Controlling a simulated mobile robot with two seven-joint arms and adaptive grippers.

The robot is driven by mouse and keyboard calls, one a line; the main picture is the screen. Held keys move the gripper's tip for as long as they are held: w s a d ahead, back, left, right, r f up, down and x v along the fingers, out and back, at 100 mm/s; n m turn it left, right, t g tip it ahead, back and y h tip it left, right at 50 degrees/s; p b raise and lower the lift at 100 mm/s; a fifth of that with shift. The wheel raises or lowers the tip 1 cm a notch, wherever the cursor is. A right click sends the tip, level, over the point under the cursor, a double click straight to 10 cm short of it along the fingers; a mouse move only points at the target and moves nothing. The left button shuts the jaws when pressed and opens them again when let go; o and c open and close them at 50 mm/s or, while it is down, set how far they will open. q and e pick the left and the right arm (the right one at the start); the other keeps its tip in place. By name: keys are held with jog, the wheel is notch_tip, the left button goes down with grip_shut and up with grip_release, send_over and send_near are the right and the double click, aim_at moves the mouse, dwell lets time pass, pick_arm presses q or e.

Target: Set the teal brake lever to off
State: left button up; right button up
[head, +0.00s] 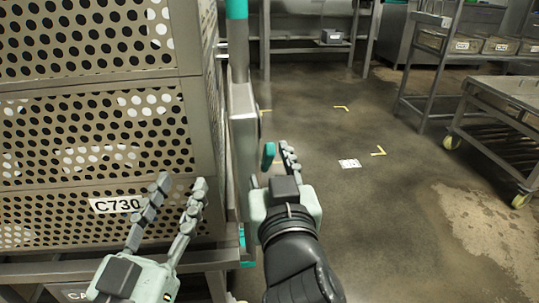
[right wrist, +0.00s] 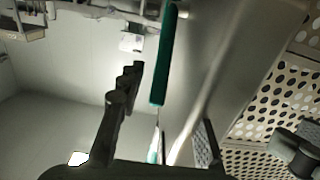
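The teal brake lever (head: 268,156) stands beside the grey post of the perforated cart, just ahead of my right gripper (head: 273,168). In the right wrist view the lever's teal grip (right wrist: 166,55) runs down between the two separated fingers of my right gripper (right wrist: 170,97). I cannot tell whether either finger touches it. The lever's lower end and pivot are hidden. My left gripper (head: 181,182) is open and empty, in front of the cart's perforated side near the C730 label.
The perforated cart (head: 140,83) fills the left side, with a C730 label (head: 117,204). The grey post (head: 243,125) is close to my right gripper. A wheeled table (head: 500,98) and rack stand at right.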

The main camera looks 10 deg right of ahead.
jog(key=shift+c, duration=0.4)
grip_shut()
